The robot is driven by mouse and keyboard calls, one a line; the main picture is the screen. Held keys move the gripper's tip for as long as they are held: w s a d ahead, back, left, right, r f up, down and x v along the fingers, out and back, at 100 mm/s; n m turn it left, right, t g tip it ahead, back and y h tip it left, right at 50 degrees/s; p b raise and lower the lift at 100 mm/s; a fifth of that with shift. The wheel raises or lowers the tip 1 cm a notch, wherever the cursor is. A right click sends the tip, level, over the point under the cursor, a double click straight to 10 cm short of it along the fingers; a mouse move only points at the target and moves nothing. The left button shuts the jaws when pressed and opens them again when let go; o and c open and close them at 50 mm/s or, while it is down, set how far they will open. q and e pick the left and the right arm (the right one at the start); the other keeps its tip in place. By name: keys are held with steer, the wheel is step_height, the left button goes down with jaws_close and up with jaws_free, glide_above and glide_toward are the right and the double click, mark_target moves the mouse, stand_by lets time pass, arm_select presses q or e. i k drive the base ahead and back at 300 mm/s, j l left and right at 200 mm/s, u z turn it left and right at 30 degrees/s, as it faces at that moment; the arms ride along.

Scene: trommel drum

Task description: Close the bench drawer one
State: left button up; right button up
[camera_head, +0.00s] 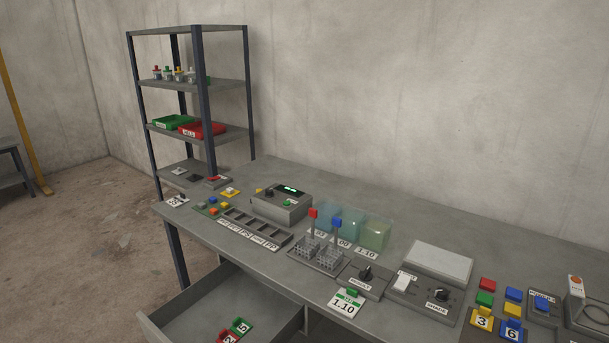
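A grey bench drawer (276,329) stands pulled out under the front edge of the bench (240,250), at the lower middle of the head view. Its inside is visible, and a red tag and a green tag with the number 5 (241,326) lie in it. The drawer's near part is cut off by the bottom edge of the picture. Neither of my grippers shows in this view.
On the bench stand a grey control box (281,204), a sorting tray (256,227), clear coloured bins (374,234) and several switches and blocks. A shelf rack (190,84) stands behind at left. The floor (80,240) left of the bench is clear.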

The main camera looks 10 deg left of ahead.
mark_target(209, 306)
steer(key=u, duration=1.4)
steer(key=k+l+u, duration=0.2)
steer(key=l, duration=0.15)
steer(key=i, duration=0.05)
